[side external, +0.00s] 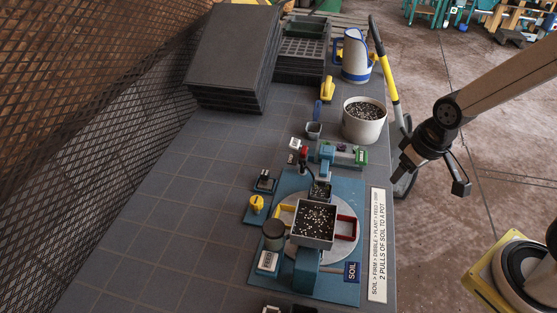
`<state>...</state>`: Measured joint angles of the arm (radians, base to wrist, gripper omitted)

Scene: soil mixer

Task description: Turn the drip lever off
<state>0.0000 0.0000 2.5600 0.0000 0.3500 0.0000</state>
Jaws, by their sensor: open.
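My gripper (434,172) hangs at the right, its jaws apart and empty. In the picture it lies to the right of the bench edge, touching nothing. I cannot tell for sure which part is the drip lever. Candidates are a yellow-topped control (257,203) on a small blue base left of the turntable, a small black-topped control (264,181) just behind it, and a red-knobbed black stalk (304,153) behind the turntable. Their on or off positions are too small to read. All of them are well left of my gripper.
A blue soil machine (345,272) has a round turntable (337,247) and a square soil hopper (314,222). A white soil bucket (364,122), a jug (356,60), a yellow-handled tool (385,65) and stacked black trays (235,55) stand behind. The bench's left side is clear.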

